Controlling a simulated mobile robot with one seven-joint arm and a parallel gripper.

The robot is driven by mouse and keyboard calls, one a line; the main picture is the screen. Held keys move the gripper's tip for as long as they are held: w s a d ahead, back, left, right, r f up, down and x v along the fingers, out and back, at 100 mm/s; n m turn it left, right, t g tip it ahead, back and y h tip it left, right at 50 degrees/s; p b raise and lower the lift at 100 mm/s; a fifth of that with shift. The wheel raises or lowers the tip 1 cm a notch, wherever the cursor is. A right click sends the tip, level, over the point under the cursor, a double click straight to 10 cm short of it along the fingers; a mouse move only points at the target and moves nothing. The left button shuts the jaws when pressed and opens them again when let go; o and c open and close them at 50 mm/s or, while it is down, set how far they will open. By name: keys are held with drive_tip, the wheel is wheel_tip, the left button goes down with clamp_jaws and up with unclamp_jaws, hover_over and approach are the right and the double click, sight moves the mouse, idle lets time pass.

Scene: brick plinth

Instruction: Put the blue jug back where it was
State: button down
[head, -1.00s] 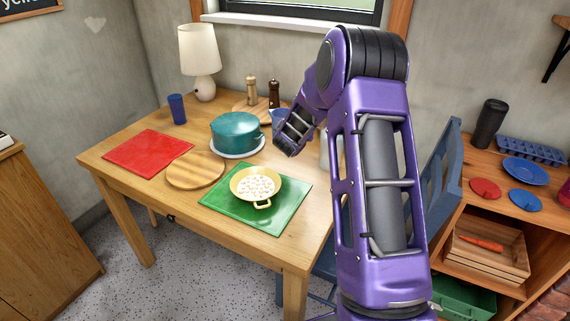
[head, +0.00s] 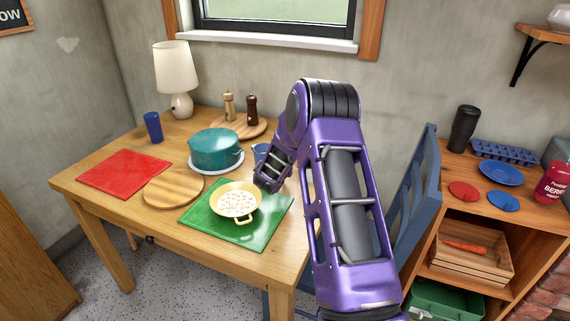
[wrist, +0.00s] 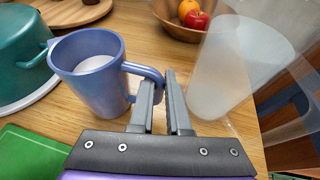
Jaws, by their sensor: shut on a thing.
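The blue jug (wrist: 92,85) stands upright in the wrist view, with something white inside. Its handle is on the right, between the fingertips of my gripper (wrist: 160,82), which is shut on it. I cannot tell whether the jug's base touches the table. In the head view only a small part of the blue jug (head: 259,151) shows behind my gripper (head: 267,186); the fingertips are hidden there. The wooden table (head: 120,205) lies below.
A teal pot (head: 216,150) is just left of the jug. A translucent container (wrist: 235,65) is close on the right of my fingers. A fruit bowl (wrist: 178,22) is behind. A yellow pan (head: 234,202) sits on a green mat (head: 262,230). A shelf (head: 440,200) stands right.

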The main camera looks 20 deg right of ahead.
drive_tip(key=shift+f, duration=0.15)
drive_tip(key=c, duration=1.3)
unclamp_jaws()
drive_tip(key=shift+f, duration=0.1)
drive_tip(key=o, duration=0.4)
drive_tip(key=shift+r, duration=0.25)
drive_tip(key=v, duration=1.2)
drive_tip(key=shift+f+p, duration=0.15)
drive_tip(key=shift+p, duration=0.2)
drive_tip(key=shift+d, duration=0.1)
